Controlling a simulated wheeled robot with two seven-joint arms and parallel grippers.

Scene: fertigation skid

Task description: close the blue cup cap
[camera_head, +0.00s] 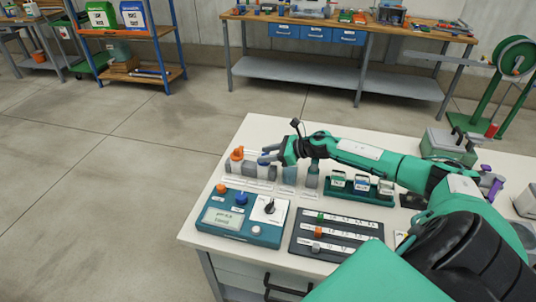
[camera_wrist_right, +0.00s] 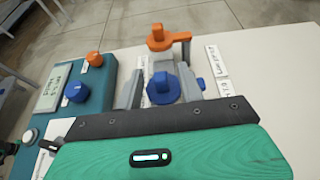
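The blue cup cap (camera_wrist_right: 163,88) shows in the right wrist view as a round blue piece with a raised grip, on a grey cup body. In the head view only a little of the blue cap (camera_head: 264,160) shows beside my gripper. My right gripper (camera_head: 272,156) is over it, coming from the right. In the wrist view the fingers of my right gripper (camera_wrist_right: 166,92) stand apart, one on each side of the blue cap. I cannot tell whether they touch it. The cap's seating is partly hidden. My left gripper is not in view.
An orange cap (camera_wrist_right: 168,38) sits just beyond the blue one. A teal meter box (camera_head: 238,216) with orange and blue knobs is close by. A dark labelled board (camera_head: 335,236) and a green rack (camera_head: 358,190) stand on the white table (camera_head: 255,130).

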